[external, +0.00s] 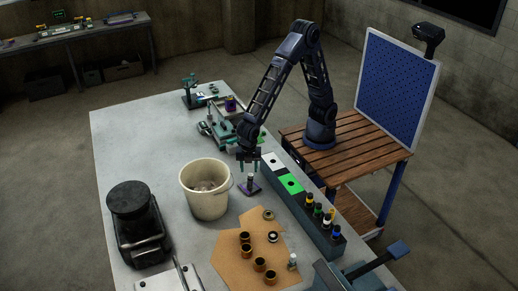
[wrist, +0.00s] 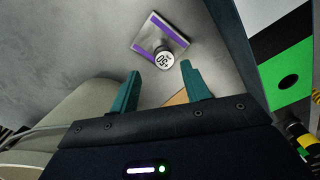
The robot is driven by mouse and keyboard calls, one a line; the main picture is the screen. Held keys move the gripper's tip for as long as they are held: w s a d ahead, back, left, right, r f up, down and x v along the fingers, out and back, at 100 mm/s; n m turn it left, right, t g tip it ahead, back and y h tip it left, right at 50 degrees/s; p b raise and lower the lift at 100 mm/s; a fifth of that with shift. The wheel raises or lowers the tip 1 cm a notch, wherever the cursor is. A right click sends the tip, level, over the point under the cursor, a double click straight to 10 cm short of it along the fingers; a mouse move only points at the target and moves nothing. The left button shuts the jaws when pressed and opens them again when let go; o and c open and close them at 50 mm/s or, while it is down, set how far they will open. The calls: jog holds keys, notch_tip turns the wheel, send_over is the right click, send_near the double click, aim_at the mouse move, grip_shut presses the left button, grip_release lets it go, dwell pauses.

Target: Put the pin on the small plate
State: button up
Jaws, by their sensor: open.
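The small plate (external: 254,191) lies on the grey table just right of the white bucket. It is purple-edged, and in the wrist view the plate (wrist: 146,33) shows a pale middle between purple bands. A short round pin (external: 250,178) appears to stand upright on it. In the wrist view the pin's pale top (wrist: 164,60) carries dark digits and overlaps the plate's near edge. My gripper (external: 249,165) is open and empty, pointing down just above the pin. Its two teal fingers (wrist: 160,72) are apart, with the pin's top beyond the gap between their tips, seemingly untouched.
The white bucket (external: 204,205) stands close on the left. A long dark block (external: 312,224) with white and green patches and several coloured-top pieces lies right. A brown mat (external: 228,259) with several brass bushings is in front. A teal fixture (external: 219,133) stands behind.

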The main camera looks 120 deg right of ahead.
aim_at(249, 175)
notch_tip(249, 175, up, 5)
jog(key=shift+f, duration=0.1)
jog(key=s+d+r+m+t, duration=0.2)
jog(key=s+d+r+m, duration=0.4)
jog(key=s+d+r, duration=0.75)
jog(key=s+d+r+m+t, duration=0.1)
jog(key=s+d+m, duration=0.2)
jog(key=s, duration=0.6)
jog(key=s+d+r+m+t, duration=0.1)
jog(key=s+d+m, duration=0.2)
jog(key=s, duration=0.6)
jog(key=shift+s+d+m+t, duration=0.3)
jog(key=shift+d, duration=0.95)
